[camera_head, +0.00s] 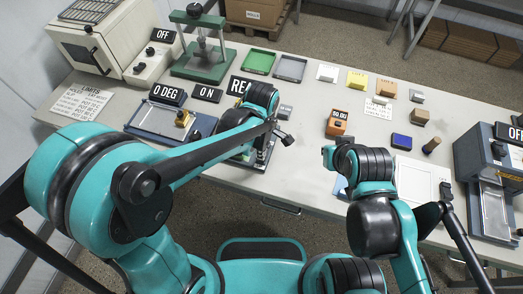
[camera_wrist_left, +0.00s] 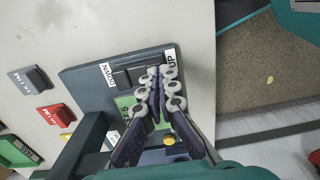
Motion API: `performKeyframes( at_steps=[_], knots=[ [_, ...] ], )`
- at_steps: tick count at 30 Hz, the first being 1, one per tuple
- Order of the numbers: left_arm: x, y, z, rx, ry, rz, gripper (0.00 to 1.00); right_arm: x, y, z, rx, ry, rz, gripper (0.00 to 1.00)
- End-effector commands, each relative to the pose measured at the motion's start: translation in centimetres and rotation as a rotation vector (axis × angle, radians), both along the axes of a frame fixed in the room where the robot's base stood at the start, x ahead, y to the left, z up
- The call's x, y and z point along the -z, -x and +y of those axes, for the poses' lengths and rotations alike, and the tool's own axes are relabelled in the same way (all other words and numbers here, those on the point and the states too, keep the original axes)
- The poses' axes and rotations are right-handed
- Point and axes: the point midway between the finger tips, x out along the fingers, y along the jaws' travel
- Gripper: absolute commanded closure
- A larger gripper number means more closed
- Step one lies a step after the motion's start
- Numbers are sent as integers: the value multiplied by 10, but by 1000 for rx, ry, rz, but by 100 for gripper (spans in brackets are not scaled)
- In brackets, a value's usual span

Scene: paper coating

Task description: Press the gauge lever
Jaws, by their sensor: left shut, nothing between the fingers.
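The gauge (camera_wrist_left: 75,72) is a dark base plate in the left wrist view, with DOWN and UP labels. A dark block that looks like its lever (camera_wrist_left: 135,74) lies between the labels. A green display (camera_wrist_left: 125,103) is partly covered by my fingers. My left gripper (camera_wrist_left: 160,74) is shut and empty, its fingertips over the UP end of the dark block. I cannot tell whether they touch it. In the head view, part of the gauge (camera_head: 263,156) shows beyond my left wrist, which hides most of it. My right arm is at the right, its gripper hidden.
In the head view a green tray (camera_head: 259,61) and a grey tray (camera_head: 290,68) stand behind. A grey machine (camera_head: 485,160) stands at right. The table's front edge is close.

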Motion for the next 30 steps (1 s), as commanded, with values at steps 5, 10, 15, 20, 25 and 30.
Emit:
performKeyframes(
  at_steps=[5,10,15,20,25,30],
  knots=[
    [2,1,0,0,5,-16,100,1,0,0,0,0,0,100],
    [10,4,1,0,30,-91,100,5,0,0,0,0,0,100],
    [9,3,1,0,29,-89,100,5,0,0,0,0,0,100],
    [5,3,1,0,29,-89,100,1,0,0,0,0,0,100],
    [-4,3,1,0,29,-89,100,-6,0,0,0,0,0,100],
    [-7,3,1,0,29,-89,100,-9,0,0,0,0,0,100]
  ],
)
